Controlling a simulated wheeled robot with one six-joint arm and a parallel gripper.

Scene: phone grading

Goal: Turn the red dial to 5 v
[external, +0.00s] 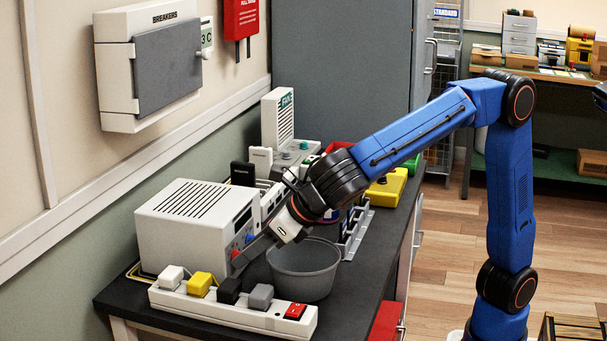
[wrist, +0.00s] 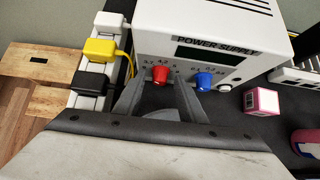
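The white power supply (external: 180,238) stands on the dark bench, with its labelled front and dark display in the wrist view (wrist: 215,50). Its red dial (wrist: 160,74) sits left of a blue dial (wrist: 204,81); small numbers are printed above both. The red dial also shows in the external view (external: 235,254). My gripper (wrist: 162,84) is open in front of the panel, its grey fingers spread to the left and right of the red dial. I cannot tell whether a finger touches the dial. The dial's pointer and exact setting are too small to read.
A grey bowl (external: 304,268) stands close to my gripper. A power strip (external: 235,312) with several plugs and a red switch lies along the front of the bench. A pink cube (wrist: 261,101) lies right of the power supply in the wrist view.

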